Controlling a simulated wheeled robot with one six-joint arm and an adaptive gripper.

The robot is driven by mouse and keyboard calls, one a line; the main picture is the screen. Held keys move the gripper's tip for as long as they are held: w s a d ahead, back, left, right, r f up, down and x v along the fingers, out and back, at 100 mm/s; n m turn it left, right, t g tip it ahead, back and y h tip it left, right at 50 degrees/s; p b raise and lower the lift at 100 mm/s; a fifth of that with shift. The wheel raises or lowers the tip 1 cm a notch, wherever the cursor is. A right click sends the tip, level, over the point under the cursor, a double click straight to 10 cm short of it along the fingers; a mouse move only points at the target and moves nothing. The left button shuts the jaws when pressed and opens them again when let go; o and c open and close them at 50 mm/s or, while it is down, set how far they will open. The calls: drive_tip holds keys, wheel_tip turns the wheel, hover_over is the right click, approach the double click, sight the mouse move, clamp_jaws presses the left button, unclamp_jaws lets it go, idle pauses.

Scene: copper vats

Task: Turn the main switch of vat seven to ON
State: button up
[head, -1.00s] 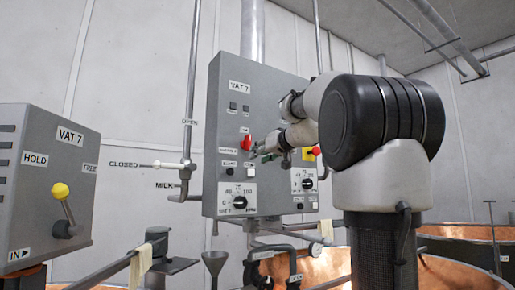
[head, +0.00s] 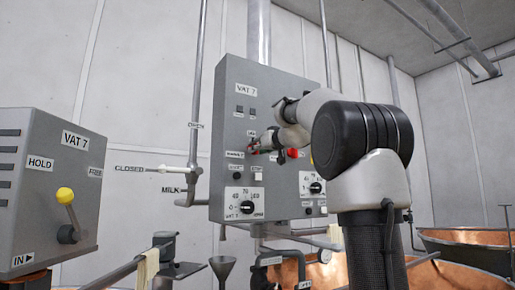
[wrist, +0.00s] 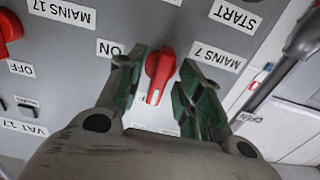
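The red main switch labelled MAINS 7 (wrist: 160,72) is on the grey vat seven panel (head: 228,110). The wrist view shows it upside down. Its white-marked end points down in that picture, beside a mostly hidden label ending in F. The ON label (wrist: 110,49) is left of the switch. My gripper (wrist: 158,80) is open, with one green-padded finger on each side of the switch and a visible gap to it. In the head view my gripper (head: 262,146) is at the panel and largely covers the switch.
A second red switch (wrist: 9,30), labelled MAINS 17, is at the left of the wrist view. Dials (head: 245,201) sit lower on the panel. A separate VAT 7 box with a yellow-knobbed lever (head: 66,205) is at left. A pipe (head: 197,90) runs beside the panel.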

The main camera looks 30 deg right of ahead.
drive_tip(key=shift+w, duration=0.25)
drive_tip(key=shift+c, duration=0.2)
clamp_jaws()
